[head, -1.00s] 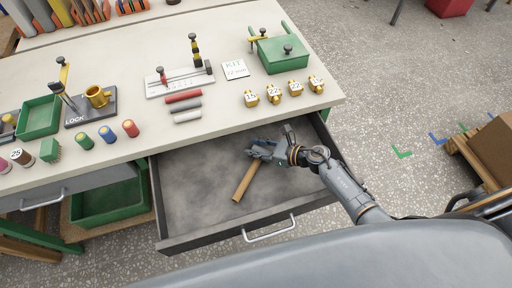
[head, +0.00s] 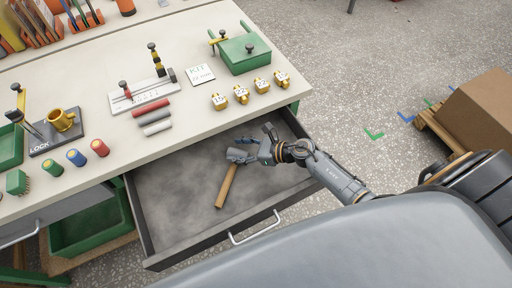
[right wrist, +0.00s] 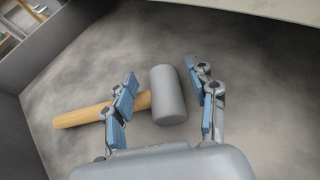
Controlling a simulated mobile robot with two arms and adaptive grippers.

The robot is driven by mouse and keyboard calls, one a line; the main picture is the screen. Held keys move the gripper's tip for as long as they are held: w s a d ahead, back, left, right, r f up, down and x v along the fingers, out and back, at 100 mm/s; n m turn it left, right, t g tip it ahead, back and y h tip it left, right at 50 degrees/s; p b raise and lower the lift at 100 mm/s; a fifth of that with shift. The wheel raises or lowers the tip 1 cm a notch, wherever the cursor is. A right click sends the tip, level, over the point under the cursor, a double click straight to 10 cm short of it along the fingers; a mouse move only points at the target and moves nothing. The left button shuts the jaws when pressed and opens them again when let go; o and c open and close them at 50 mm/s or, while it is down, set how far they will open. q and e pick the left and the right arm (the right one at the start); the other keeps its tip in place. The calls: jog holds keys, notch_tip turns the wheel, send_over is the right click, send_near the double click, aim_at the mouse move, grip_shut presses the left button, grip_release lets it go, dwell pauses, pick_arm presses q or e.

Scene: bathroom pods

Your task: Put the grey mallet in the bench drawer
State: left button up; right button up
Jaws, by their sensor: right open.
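The grey mallet has a grey head (right wrist: 167,94) and a wooden handle (head: 227,186). It lies on the floor of the open bench drawer (head: 180,215). My right gripper (head: 256,147) is inside the drawer at the mallet's head. In the right wrist view its fingers (right wrist: 165,105) are spread apart, one on each side of the head, with the left finger over the handle. I see a gap between the head and the right finger. My left gripper is not in view.
The bench top (head: 120,165) above holds a green box (head: 245,55), several brass pieces (head: 240,93), grey and red rods (head: 155,120) and coloured cylinders (head: 76,157). A green bin (head: 90,228) is left of the drawer. A cardboard box (head: 485,110) is at the right.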

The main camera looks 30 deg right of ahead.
jog(key=b+v, duration=0.1)
jog(key=v, duration=0.8)
jog(key=shift+d, duration=0.1)
